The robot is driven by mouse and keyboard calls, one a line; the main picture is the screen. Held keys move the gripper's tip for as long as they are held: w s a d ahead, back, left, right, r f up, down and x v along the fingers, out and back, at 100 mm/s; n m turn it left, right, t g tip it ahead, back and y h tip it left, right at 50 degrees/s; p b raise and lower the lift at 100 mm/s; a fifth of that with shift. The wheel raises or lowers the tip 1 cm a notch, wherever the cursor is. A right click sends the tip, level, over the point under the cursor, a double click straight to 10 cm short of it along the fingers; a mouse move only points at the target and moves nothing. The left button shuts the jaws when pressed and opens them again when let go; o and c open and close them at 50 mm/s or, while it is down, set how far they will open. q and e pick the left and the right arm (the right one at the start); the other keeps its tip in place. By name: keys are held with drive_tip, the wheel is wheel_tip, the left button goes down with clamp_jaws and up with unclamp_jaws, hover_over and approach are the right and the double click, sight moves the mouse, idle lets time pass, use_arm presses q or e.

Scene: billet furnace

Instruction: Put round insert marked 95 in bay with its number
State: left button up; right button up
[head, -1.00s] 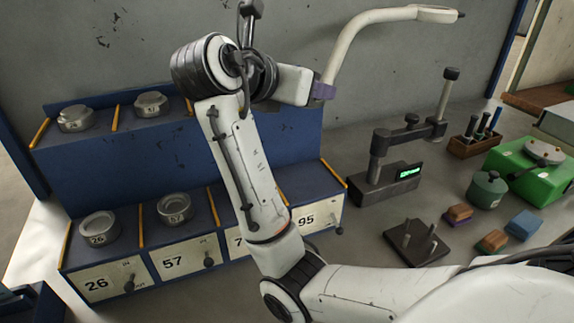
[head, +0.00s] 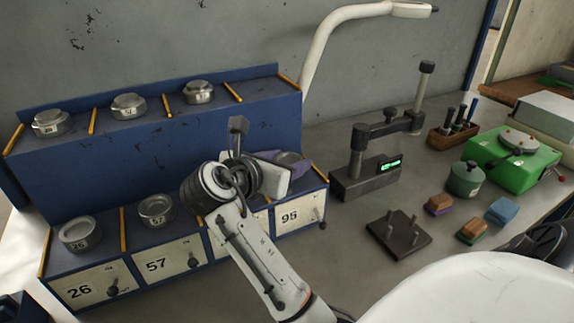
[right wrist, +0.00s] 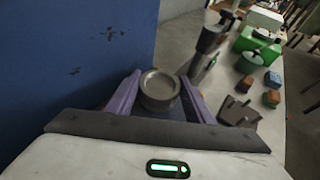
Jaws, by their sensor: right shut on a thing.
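My right gripper (head: 284,161) is at the right end of the lower bay row, behind the 95 label plate (head: 290,216). Its purple fingers are shut on a grey round insert (right wrist: 160,84), which shows between them in the right wrist view. Only part of this insert shows in the head view (head: 290,157), and no number can be read on it. It is at the 95 bay; whether it touches the bay floor I cannot tell. My wrist and forearm hide the third bay and most of its label. My left gripper is not in view.
Round inserts sit in the bays 26 (head: 80,234) and 57 (head: 156,210). Right of the rack are a gauge stand (head: 366,178), a pegged dark plate (head: 398,235) and a green device (head: 515,150).

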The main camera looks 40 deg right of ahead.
drive_tip(key=shift+f, duration=0.4)
drive_tip(key=o, duration=1.6)
drive_tip(key=shift+f, duration=0.2)
drive_tip(key=shift+a+r, duration=0.2)
drive_tip(key=v, duration=1.1)
drive_tip(key=shift+s+a, duration=0.2)
drive_tip(key=shift+a, duration=0.1)
